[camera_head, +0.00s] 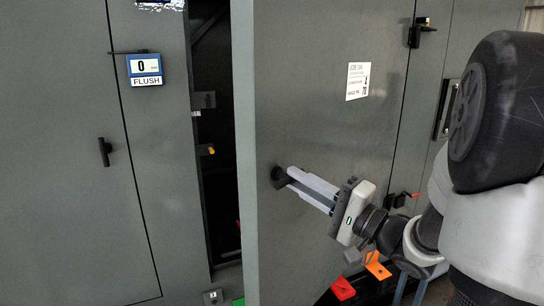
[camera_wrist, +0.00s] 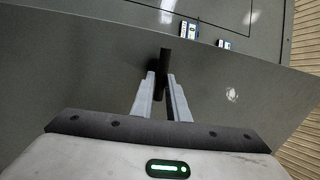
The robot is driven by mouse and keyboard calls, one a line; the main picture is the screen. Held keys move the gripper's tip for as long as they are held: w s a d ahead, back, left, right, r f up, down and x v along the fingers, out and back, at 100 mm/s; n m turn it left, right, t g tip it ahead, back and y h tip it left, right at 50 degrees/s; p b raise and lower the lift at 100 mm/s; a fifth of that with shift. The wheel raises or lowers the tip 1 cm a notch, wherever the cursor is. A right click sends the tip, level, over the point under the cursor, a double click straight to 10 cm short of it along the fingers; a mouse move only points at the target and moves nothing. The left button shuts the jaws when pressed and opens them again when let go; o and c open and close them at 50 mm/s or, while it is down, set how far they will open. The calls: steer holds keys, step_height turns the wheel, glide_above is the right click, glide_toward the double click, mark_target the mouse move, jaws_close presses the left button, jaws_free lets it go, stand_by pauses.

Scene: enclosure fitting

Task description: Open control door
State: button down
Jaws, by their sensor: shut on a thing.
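The control door (camera_head: 325,120) is a grey cabinet door that stands partly open in the head view, with a dark gap along its left edge. It fills much of the wrist view (camera_wrist: 90,85). Its black handle (camera_head: 279,177) sticks out near the door's left edge. It also shows in the wrist view (camera_wrist: 165,58). My gripper (camera_head: 290,179) is shut on the handle, its two pale fingers on either side of it. The fingertips (camera_wrist: 160,82) partly hide the handle in the wrist view.
A closed grey panel (camera_head: 70,170) with a black handle (camera_head: 105,152) stands left of the gap. A "FLUSH" display (camera_head: 145,69) is mounted there. The dark interior (camera_head: 217,140) shows brackets. Red (camera_head: 343,288) and orange (camera_head: 377,265) pieces are low down, below my gripper.

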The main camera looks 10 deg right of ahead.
steer(key=shift+s+d+r, duration=0.15)
steer(key=shift+s+d, duration=0.85)
steer(key=shift+s, duration=0.05)
steer(key=c, duration=1.7)
jaws_free()
steer(key=shift+a, duration=0.1)
steer(key=v, duration=1.7)
steer(key=shift+s, duration=0.1)
